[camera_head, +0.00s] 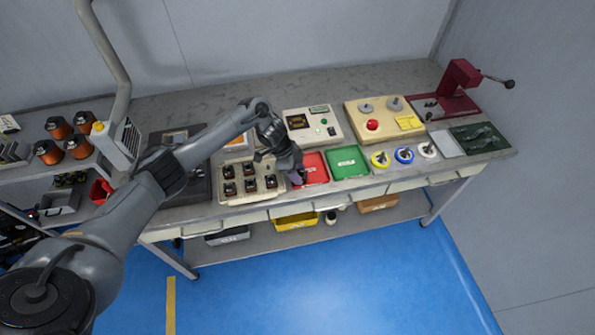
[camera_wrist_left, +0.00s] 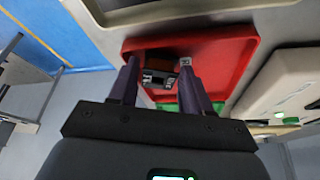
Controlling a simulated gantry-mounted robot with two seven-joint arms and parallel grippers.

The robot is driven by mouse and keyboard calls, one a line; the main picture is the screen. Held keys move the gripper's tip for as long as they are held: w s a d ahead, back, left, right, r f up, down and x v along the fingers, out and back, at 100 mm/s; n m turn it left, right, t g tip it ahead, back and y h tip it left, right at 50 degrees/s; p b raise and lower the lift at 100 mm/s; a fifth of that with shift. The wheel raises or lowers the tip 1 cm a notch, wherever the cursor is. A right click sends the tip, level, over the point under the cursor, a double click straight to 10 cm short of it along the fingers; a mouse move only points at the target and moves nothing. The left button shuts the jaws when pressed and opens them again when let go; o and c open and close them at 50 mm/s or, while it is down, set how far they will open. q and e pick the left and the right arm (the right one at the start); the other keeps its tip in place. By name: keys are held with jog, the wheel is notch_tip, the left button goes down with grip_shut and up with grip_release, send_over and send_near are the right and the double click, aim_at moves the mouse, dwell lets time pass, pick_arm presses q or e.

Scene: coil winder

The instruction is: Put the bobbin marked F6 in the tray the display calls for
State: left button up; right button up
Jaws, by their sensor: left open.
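My left gripper (camera_head: 297,178) is open at the left part of the red tray (camera_head: 318,174) in the head view. In the left wrist view its two fingers (camera_wrist_left: 160,90) stand either side of a small dark bobbin with a copper-brown winding (camera_wrist_left: 158,66), which appears to lie in the red tray (camera_wrist_left: 225,52). Its marking is too small to read. The green tray (camera_head: 348,162) is right of the red one. A cream rack (camera_head: 270,193) of several bobbins is left of the gripper. The display on the cream tester (camera_head: 297,121) is unreadable. My right gripper is not seen.
A cream box with a red button (camera_head: 372,125) stands behind the green tray. A dark red winder (camera_head: 460,88) is at the back right. Large copper spools (camera_head: 79,147) sit on the left shelf.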

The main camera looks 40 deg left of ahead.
pick_arm(q)
jog(key=p+v, duration=0.3)
jog(key=v, duration=0.9)
jog(key=s+d+f+m+t, duration=0.15)
jog(key=d+f, duration=0.35)
jog(key=d, duration=0.7)
jog(key=s+d+f+t, duration=0.2)
jog(key=d+f+t, duration=0.15)
jog(key=d, duration=0.85)
jog(key=s+a+r+n+g+y, duration=0.1)
jog(key=s+n, duration=0.4)
jog(key=s, duration=0.7)
jog(key=s+a+r+n+g+y, duration=0.2)
jog(key=s+n, duration=0.4)
jog(key=s, duration=0.6)
jog(key=shift+a+r+g+y, duration=0.2)
jog(key=shift+a+g+y, duration=0.2)
jog(key=shift+a, duration=0.25)
jog(key=shift+r, duration=0.15)
notch_tip(320, 180, up, 27)
jog(key=p, duration=2.7)
